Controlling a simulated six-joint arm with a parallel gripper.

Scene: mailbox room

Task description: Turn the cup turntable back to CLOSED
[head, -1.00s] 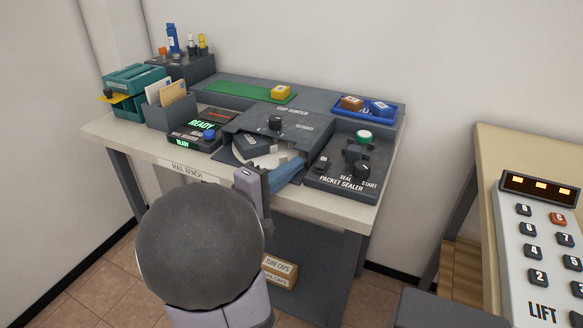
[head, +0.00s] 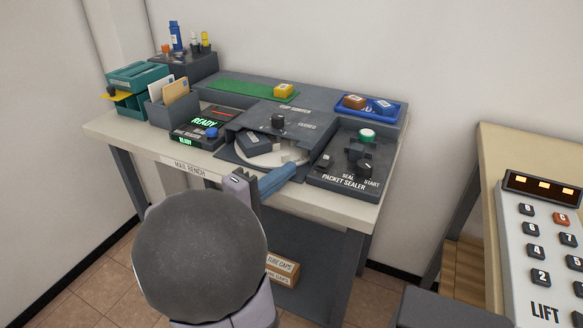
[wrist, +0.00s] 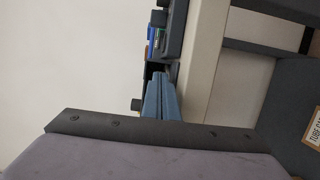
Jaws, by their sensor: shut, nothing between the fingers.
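The cup turntable is a pale round disc (head: 272,158) showing in the front opening of a dark grey housing (head: 300,112) on the mail bench. A dark block (head: 257,142) sits at the disc's left side. A black knob (head: 278,121) stands on the housing top, with small lettering that appears to read CLOSED to its right. My gripper (head: 292,168) has blue fingers, shut and empty, at the disc's front right edge; I cannot tell whether they touch it. The blue fingers (wrist: 162,98) also show in the wrist view, where the turntable is not discernible.
The packet sealer (head: 345,170) with a green button and dark knobs stands close right of my gripper. A READY panel (head: 203,128) is left of the turntable. A blue tray (head: 370,111) and green mat (head: 235,90) lie behind. The lift panel (head: 540,245) is far right.

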